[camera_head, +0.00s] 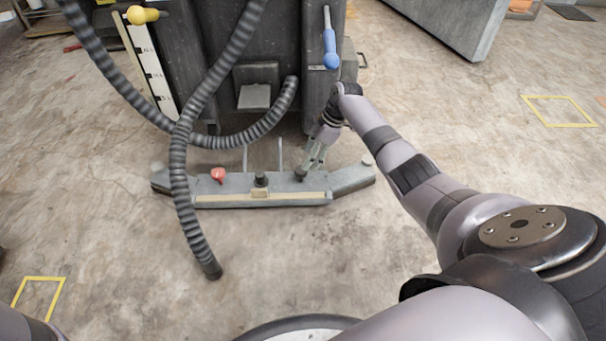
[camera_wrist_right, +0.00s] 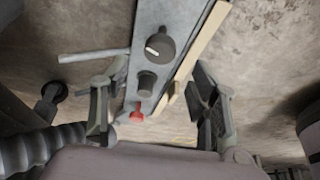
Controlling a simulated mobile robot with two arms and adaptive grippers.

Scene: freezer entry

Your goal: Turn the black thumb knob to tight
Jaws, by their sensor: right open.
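A grey squeegee bar (camera_head: 232,186) with a pale strip along its front lies on the floor behind a dark machine. Two black knobs stand on it: a middle one (camera_head: 261,180) and a right one (camera_head: 300,174). My right gripper (camera_head: 314,163) is beside the right knob, above the bar. It is open; in its wrist view the fingers (camera_wrist_right: 157,80) straddle the bar. My left gripper is out of view.
A red knob (camera_head: 218,175) sits on the bar's left part. A ribbed grey hose (camera_head: 181,150) hangs in front of the bar, its end low at the left. The machine's blue handle (camera_head: 330,50) is above my right wrist.

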